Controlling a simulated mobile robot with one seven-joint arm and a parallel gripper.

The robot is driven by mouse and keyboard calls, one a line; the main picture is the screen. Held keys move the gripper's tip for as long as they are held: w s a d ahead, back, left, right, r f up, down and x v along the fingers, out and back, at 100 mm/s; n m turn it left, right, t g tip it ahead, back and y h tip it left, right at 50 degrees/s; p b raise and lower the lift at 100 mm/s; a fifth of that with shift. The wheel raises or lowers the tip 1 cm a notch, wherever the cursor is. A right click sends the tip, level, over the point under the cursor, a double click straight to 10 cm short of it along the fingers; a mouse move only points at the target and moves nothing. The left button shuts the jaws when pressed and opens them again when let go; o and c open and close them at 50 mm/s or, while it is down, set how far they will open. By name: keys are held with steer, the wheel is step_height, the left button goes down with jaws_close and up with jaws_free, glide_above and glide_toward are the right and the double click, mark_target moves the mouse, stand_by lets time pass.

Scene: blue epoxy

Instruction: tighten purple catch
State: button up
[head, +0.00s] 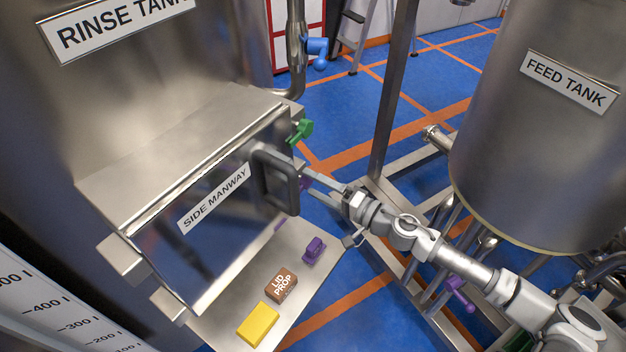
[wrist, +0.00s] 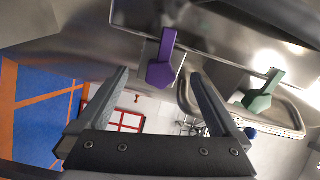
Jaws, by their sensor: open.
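The purple catch (wrist: 162,62) hangs at the edge of the steel manway in the wrist view, its wider end pointing down the picture. My gripper (wrist: 160,75) is open, and the catch shows between its two fingertips, apart from both; its depth relative to them is hard to tell. In the head view my gripper (head: 318,181) reaches the right edge of the side manway door (head: 215,215), and only a bit of the purple catch (head: 305,182) shows there. A green catch (head: 302,130) sits higher on the same edge; it also shows in the wrist view (wrist: 262,92).
A black door handle (head: 274,182) stands out close to my gripper. A shelf (head: 232,302) below holds a purple piece (head: 314,250), a brown lid prop block (head: 281,285) and a yellow block (head: 258,324). The feed tank (head: 540,150) and pipe frame stand at the right.

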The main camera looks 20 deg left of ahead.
steer(key=shift+v, duration=2.9)
